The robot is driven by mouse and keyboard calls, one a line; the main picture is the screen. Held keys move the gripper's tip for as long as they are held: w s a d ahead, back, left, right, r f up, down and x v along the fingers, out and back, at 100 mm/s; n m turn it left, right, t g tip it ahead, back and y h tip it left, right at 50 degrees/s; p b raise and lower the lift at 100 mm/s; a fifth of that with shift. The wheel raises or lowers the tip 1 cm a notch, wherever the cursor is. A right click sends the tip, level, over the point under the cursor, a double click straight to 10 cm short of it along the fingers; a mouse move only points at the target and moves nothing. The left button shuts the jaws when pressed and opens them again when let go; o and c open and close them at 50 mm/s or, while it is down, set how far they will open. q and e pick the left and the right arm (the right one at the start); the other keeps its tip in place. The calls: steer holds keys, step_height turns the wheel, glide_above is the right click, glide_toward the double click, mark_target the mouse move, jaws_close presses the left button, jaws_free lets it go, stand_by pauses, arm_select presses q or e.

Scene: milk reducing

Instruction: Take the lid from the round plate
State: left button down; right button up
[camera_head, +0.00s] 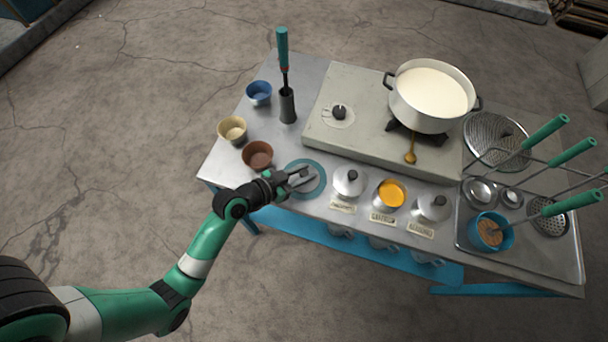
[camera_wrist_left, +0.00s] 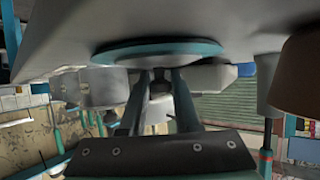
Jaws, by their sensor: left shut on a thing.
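The round plate (camera_head: 321,170) has a teal rim and lies flat near the table's front edge, left of the canisters. It also shows, upside down, in the left wrist view (camera_wrist_left: 150,51). My left gripper (camera_head: 303,174) is over the plate, its fingers shut on the lid. In the left wrist view the lid's dark knob (camera_wrist_left: 160,84) shows between the two fingers. The fingers cover much of the lid, and I cannot tell whether it touches the plate. My right gripper is not in view.
Right of the plate stand a lidded canister (camera_head: 350,183), an open canister of orange powder (camera_head: 391,194) and another lidded canister (camera_head: 433,208). A brown bowl (camera_head: 257,155) stands close behind-left. A stove (camera_head: 345,140) carries a milk pot (camera_head: 432,92).

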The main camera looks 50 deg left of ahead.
mark_target(304, 172)
arm_select(q)
steer(key=shift+r, duration=0.1)
steer(key=shift+r, duration=0.25)
step_height(304, 172, up, 2)
steer(key=shift+r+p, duration=0.25)
steer(key=shift+p, duration=0.75)
steer(key=w+r+p+v, duration=0.1)
steer(key=r+p+v, duration=0.1)
steer(key=p+v, duration=1.2)
steer(key=shift+s+a+r, duration=0.4)
steer(key=shift+s+r, duration=0.45)
steer(key=shift+s, duration=0.3)
